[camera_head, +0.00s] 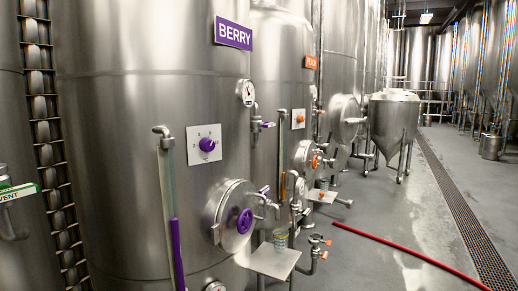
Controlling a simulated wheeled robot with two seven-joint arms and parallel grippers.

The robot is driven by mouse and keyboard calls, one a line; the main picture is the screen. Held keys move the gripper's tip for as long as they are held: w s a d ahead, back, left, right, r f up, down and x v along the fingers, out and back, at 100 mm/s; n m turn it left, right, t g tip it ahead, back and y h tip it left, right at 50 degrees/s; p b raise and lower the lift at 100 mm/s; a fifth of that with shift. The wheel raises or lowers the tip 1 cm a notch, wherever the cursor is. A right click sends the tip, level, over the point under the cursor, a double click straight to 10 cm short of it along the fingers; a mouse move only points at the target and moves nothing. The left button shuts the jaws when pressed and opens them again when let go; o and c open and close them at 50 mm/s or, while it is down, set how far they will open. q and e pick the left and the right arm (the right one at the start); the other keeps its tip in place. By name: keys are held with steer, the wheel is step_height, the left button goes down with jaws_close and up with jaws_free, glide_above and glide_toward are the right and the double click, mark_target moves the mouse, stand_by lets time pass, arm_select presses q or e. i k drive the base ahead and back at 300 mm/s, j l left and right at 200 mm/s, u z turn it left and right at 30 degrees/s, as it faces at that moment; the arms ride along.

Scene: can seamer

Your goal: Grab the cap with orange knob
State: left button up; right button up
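Several orange knobs show to the right of the near tank. No loose cap with an orange knob can be made out. Neither of my grippers is in view.
The near tank (140,120) has a purple BERRY sign (233,33) and a hatch with a purple handwheel (244,221). A red hose (400,254) crosses the floor beside a drain grate (462,212).

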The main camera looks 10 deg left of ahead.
mark_target(322, 197)
steer(key=i+l+z, duration=0.45)
steer(key=i, duration=0.35)
steer(key=i+z, duration=0.4)
steer(key=i, duration=0.45)
steer(key=i+u, duration=0.25)
steer(key=i, duration=0.2)
steer(key=i+l+u, duration=0.3)
steer(key=i, duration=0.15)
steer(key=i+l+u, duration=0.25)
steer(key=i, duration=0.2)
